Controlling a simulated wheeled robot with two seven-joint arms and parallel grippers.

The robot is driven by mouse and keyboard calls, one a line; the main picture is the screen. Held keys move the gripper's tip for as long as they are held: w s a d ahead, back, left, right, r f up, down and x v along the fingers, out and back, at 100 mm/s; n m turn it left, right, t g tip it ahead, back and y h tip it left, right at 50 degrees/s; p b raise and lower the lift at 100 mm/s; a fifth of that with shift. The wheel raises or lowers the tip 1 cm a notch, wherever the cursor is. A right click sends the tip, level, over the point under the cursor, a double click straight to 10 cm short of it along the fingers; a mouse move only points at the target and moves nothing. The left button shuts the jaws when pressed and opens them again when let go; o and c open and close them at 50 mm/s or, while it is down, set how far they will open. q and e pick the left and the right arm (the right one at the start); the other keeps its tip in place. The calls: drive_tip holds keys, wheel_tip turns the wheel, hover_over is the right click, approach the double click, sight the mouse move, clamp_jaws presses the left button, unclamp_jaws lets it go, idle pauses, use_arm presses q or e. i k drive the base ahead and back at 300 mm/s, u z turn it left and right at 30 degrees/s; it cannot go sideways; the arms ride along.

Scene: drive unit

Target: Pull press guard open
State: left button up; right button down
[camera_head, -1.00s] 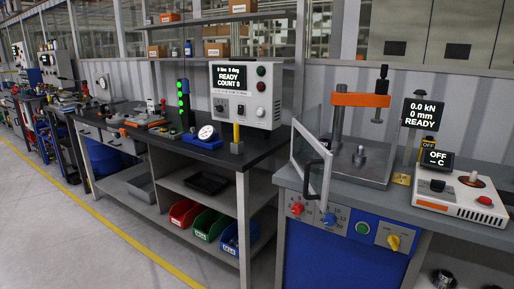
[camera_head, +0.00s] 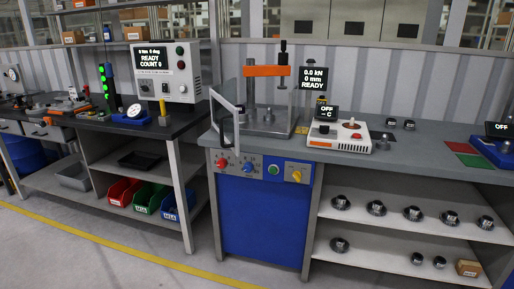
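The guard stands at the press's front left, angled out from the press toward me, and the press's front looks uncovered from here. The press display (camera_head: 314,78) reads 0.0 kN, 0 mm, READY. Neither of my grippers is in view.
Below the guard, a control panel (camera_head: 260,168) carries red, blue, green and yellow controls. A white heater-like unit (camera_head: 340,136) sits right of the press. A dark bench (camera_head: 100,124) adjoins at left. Shelves with metal parts (camera_head: 375,208) are at right. The floor (camera_head: 120,255) in front is clear.

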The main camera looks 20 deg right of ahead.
sight(236, 147)
drive_tip(key=z, duration=1.25)
drive_tip(key=i, duration=1.35)
drive_tip(key=u, duration=0.45)
